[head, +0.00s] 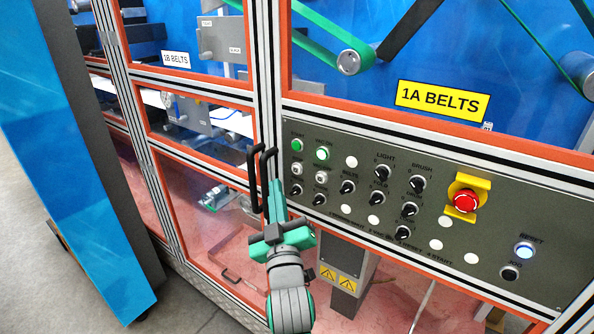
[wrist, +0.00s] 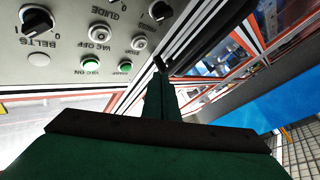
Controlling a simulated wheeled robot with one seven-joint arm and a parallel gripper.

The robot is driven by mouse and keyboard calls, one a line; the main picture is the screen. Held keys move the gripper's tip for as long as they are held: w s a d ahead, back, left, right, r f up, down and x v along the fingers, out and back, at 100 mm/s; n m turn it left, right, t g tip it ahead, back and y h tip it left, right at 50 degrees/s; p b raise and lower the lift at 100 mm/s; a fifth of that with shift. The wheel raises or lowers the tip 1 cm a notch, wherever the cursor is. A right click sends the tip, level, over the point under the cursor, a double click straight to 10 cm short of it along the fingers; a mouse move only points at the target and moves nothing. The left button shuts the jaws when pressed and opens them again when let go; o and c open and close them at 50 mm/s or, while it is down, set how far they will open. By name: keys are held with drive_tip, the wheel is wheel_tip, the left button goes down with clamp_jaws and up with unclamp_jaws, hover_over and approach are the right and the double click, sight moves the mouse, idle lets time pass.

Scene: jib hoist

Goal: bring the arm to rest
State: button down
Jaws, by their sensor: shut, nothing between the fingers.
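My gripper (head: 277,188) is in the lower middle of the head view, in front of the machine's frame post and beside the left end of the control panel (head: 463,240). It is shut and empty, its two green fingers together. A black door handle (head: 255,180) stands just left of the fingertips; I cannot tell whether they touch. In the wrist view the shut fingers (wrist: 161,92) point at the edge between the panel (wrist: 70,60) and the frame post, with a dark handle bar (wrist: 215,35) close by on the right.
The panel carries several knobs and buttons, a red emergency stop (head: 466,200) and a lit reset button (head: 524,250). A yellow "1A BELTS" sign (head: 443,100) is above. A blue panel (head: 70,150) stands at the left, with grey floor (head: 185,305) between it and the machine.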

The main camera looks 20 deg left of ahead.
drive_tip(key=shift+f, duration=0.1)
drive_tip(key=s+d+f+m+h, duration=0.2)
drive_tip(key=s+d+f+m, duration=0.15)
drive_tip(key=s+f, duration=0.4)
drive_tip(key=s+d+f+m+g+h, duration=0.15)
drive_tip(key=s+d+f, duration=0.25)
drive_tip(key=f, duration=0.6)
drive_tip(key=s+d+f+m+h, duration=0.25)
drive_tip(key=s+f, duration=0.25)
drive_tip(key=f, duration=0.4)
drive_tip(key=s+d+f+m+g, duration=0.1)
drive_tip(key=s+d+f, duration=0.1)
drive_tip(key=s, duration=0.6)
drive_tip(key=s+d+f+h, duration=0.1)
drive_tip(key=s+d+f, duration=0.2)
drive_tip(key=s, duration=0.6)
drive_tip(key=s+d+f+m+g+h, duration=0.1)
drive_tip(key=s+d, duration=0.3)
drive_tip(key=s, duration=0.5)
drive_tip(key=shift+s+d+f+m+g, duration=0.15)
drive_tip(key=shift+s+f+m+g, duration=0.15)
drive_tip(key=shift+f, duration=0.45)
